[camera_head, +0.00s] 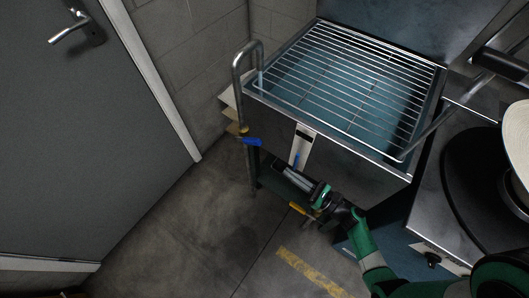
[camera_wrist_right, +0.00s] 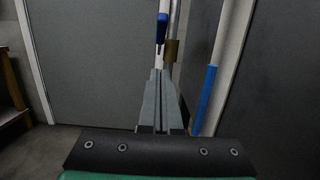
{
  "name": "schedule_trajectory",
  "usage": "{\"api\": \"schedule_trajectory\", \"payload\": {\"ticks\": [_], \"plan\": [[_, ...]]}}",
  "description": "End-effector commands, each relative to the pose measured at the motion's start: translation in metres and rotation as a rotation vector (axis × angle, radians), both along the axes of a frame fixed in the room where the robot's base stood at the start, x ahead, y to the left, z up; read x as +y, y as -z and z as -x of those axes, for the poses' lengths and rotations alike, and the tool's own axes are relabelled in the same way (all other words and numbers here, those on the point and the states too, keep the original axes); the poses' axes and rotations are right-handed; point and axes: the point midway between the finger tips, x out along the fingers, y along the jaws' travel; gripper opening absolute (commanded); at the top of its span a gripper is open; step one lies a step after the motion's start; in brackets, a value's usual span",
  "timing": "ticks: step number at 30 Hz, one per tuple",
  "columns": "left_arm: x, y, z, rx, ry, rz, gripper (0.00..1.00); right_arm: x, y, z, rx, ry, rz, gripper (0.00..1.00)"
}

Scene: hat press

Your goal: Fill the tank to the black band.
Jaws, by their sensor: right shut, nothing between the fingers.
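The open steel tank (camera_head: 342,141) stands at the upper middle of the head view, with blue-tinted water under a wire grid. A pale sight gauge (camera_head: 301,146) on its front shows a blue column in its lower part, below a dark mark near its top. The blue column (camera_wrist_right: 206,95) also shows in the right wrist view. A bent pipe (camera_head: 240,75) with a blue valve lever (camera_head: 251,142) stands at the tank's left. My right gripper (camera_head: 287,173) is shut and empty below the gauge, pointing at the pipe; the lever (camera_wrist_right: 162,28) lies beyond its fingertips (camera_wrist_right: 158,73). My left gripper is out of view.
A yellow handle (camera_head: 299,208) sits low under the tank, close to my right gripper. A steel machine with a dark round plate (camera_head: 476,165) and a pale hat (camera_head: 518,140) stands at the right. The floor (camera_head: 190,235) at the left is clear before a grey door (camera_head: 90,120).

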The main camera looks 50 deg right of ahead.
Motion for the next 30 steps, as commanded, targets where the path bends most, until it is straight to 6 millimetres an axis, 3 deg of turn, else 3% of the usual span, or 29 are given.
{"api": "schedule_trajectory", "payload": {"ticks": [12,18,30], "plan": [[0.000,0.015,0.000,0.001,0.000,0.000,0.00,0.009,-0.018,-0.086,-0.002,-0.005,0.001,0.00],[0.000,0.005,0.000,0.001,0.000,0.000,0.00,0.009,-0.042,-0.100,-0.001,-0.002,0.000,0.00],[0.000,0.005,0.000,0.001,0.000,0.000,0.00,0.009,-0.046,-0.103,0.000,-0.001,-0.001,0.00]]}}
